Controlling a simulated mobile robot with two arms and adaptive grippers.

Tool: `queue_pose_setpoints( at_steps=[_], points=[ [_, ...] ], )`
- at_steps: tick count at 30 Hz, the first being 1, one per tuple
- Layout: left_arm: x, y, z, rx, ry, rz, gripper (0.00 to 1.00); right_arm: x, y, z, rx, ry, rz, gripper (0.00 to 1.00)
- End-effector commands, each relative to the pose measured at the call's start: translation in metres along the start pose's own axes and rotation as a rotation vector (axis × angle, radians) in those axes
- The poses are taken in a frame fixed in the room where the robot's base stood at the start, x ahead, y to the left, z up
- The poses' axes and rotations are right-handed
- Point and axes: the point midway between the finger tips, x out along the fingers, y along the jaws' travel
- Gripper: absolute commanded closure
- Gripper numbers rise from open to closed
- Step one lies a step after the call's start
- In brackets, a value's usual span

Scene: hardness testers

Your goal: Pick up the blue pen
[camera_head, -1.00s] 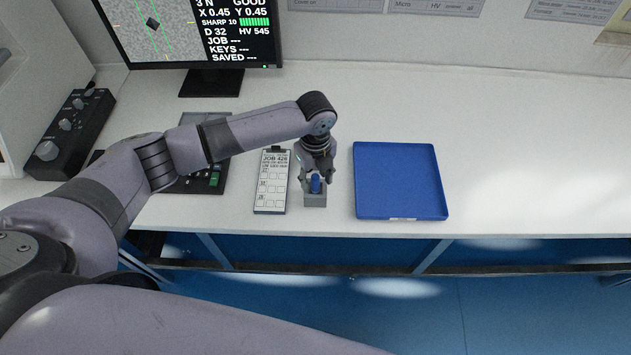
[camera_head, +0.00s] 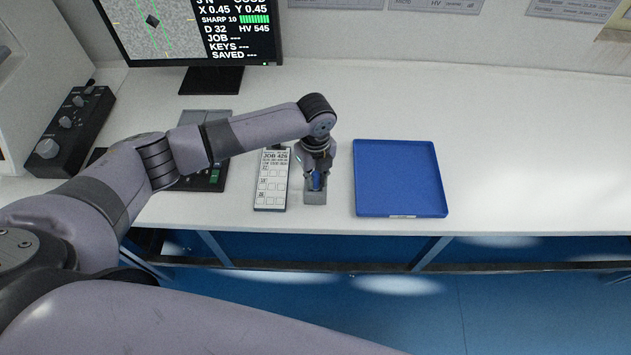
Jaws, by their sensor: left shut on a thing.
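The blue pen (camera_head: 316,182) stands upright in a small grey holder (camera_head: 315,198) near the table's front edge. Only a short blue part of it shows between my fingers. My left gripper (camera_head: 316,178) points down over the holder and is shut on the pen. The pen's lower end is hidden in the holder. My right gripper is not in view.
A white job card on a clipboard (camera_head: 271,185) lies just left of the holder. An empty blue tray (camera_head: 400,180) lies to the right. A dark keypad (camera_head: 205,183), a knob box (camera_head: 70,130) and a monitor (camera_head: 190,30) are on the left. The table's right side is clear.

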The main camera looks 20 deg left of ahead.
Motion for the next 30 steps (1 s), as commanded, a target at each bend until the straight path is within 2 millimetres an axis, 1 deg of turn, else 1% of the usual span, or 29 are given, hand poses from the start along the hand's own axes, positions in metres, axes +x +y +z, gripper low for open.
queue_pose_setpoints(
  at_steps=[8, 11, 14, 17, 20, 30],
  points=[
    [-0.002, 0.000, 0.000, 0.000, 0.000, -0.001, 1.00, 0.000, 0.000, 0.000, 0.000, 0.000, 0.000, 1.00],
    [-0.006, 0.000, 0.001, -0.001, -0.001, -0.001, 1.00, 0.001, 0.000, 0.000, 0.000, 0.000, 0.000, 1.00],
    [-0.016, -0.001, 0.001, 0.000, -0.001, -0.003, 1.00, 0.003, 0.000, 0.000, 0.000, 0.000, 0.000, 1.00],
    [-0.032, -0.001, 0.001, 0.001, -0.002, -0.004, 1.00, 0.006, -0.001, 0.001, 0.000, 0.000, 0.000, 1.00],
    [-0.053, -0.001, 0.001, 0.001, -0.003, -0.006, 1.00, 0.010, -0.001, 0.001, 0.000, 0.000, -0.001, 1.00],
    [-0.147, -0.001, 0.001, 0.001, -0.003, -0.006, 1.00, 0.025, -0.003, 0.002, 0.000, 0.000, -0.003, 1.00]
  ],
)
